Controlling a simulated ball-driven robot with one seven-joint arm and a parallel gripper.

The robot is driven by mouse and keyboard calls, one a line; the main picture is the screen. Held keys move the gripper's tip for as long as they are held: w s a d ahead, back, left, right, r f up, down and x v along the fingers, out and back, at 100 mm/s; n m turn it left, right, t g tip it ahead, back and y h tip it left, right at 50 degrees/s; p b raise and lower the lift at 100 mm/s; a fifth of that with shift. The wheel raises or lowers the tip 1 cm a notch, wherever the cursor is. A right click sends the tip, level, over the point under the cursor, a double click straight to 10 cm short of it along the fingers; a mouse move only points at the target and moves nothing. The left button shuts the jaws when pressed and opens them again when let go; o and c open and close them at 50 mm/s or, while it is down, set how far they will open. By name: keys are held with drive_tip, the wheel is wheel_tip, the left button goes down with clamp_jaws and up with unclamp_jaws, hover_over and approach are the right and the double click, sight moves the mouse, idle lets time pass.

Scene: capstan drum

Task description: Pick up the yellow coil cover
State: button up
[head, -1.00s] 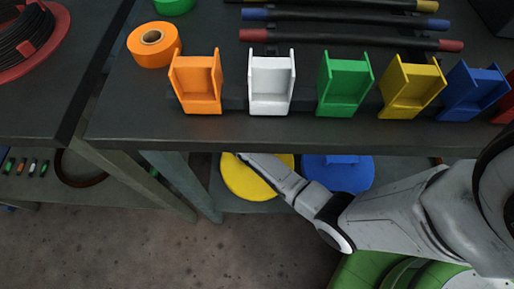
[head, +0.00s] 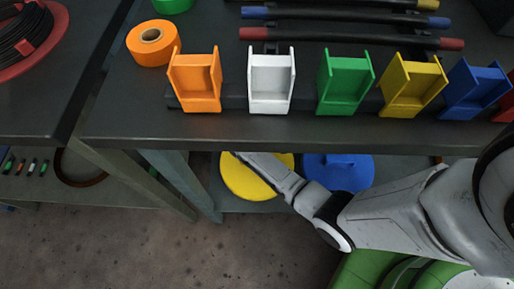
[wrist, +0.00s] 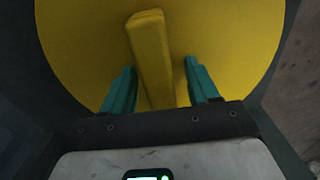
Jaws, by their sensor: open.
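The yellow coil cover (head: 243,180) is a round disc on the shelf under the table, partly hidden by my arm in the head view. In the wrist view the cover (wrist: 215,45) fills most of the picture, with a raised yellow bar handle (wrist: 151,60) across its middle. My gripper (wrist: 160,85) is open, with one teal finger on each side of the handle. A gap shows between each finger and the handle. The fingertips are hidden under the table edge in the head view.
A blue cover (head: 338,175) lies right of the yellow one on the same shelf. The dark tabletop (head: 130,105) overhangs the shelf and carries orange (head: 196,82), white, green, yellow and blue holders. A table leg (head: 190,183) stands left of the yellow cover.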

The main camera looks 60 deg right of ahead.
clamp_jaws()
idle(0.4)
drive_tip(key=shift+r, duration=0.1)
